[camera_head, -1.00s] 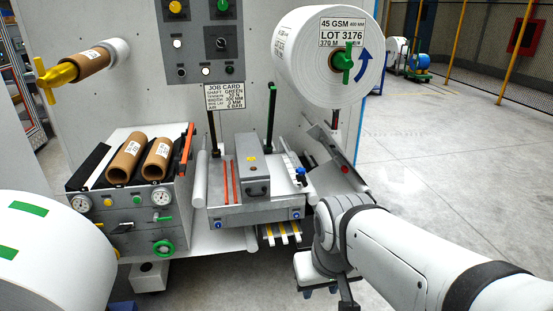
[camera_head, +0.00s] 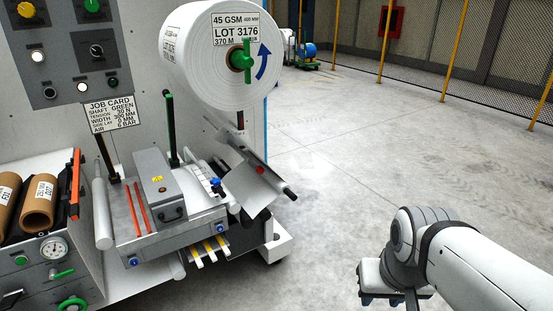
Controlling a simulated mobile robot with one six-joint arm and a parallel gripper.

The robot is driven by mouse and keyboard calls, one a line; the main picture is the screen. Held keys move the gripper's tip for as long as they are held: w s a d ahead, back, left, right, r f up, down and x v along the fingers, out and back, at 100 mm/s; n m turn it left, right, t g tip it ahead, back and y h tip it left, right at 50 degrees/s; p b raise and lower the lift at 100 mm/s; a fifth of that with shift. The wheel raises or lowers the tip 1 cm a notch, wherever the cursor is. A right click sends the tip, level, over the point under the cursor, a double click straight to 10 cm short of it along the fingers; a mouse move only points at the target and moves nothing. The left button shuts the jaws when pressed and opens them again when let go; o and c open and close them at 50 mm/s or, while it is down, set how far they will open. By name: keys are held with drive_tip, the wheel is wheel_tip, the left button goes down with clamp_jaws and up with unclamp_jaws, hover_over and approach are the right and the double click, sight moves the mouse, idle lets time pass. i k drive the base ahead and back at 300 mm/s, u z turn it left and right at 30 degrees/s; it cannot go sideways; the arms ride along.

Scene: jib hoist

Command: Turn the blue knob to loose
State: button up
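A small blue knob (camera_head: 134,261) shows on the front left face of the grey slide table (camera_head: 172,234). Another blue piece (camera_head: 215,182) sits at the table's right rear, on or beside a small white part. Which of these is the task's knob, and any loose or tight marking, I cannot tell. My gripper (camera_head: 385,300) hangs at the bottom edge, right of the machine and well apart from it. Its fingers are dark and partly cut off, so their opening does not show.
A white roll (camera_head: 195,55) with a green handle (camera_head: 241,62) overhangs the table. A tilted metal plate (camera_head: 258,190) juts out at its right. Brown cores (camera_head: 40,195) and a gauge panel stand left. Open floor (camera_head: 400,150) lies to the right.

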sight(216, 182)
drive_tip(key=z, duration=0.95)
drive_tip(key=i, duration=2.45)
drive_tip(key=u, duration=0.9)
drive_tip(key=k, duration=0.1)
drive_tip(key=u, duration=2.45)
drive_tip(key=i, duration=1)
drive_tip(key=u, duration=0.05)
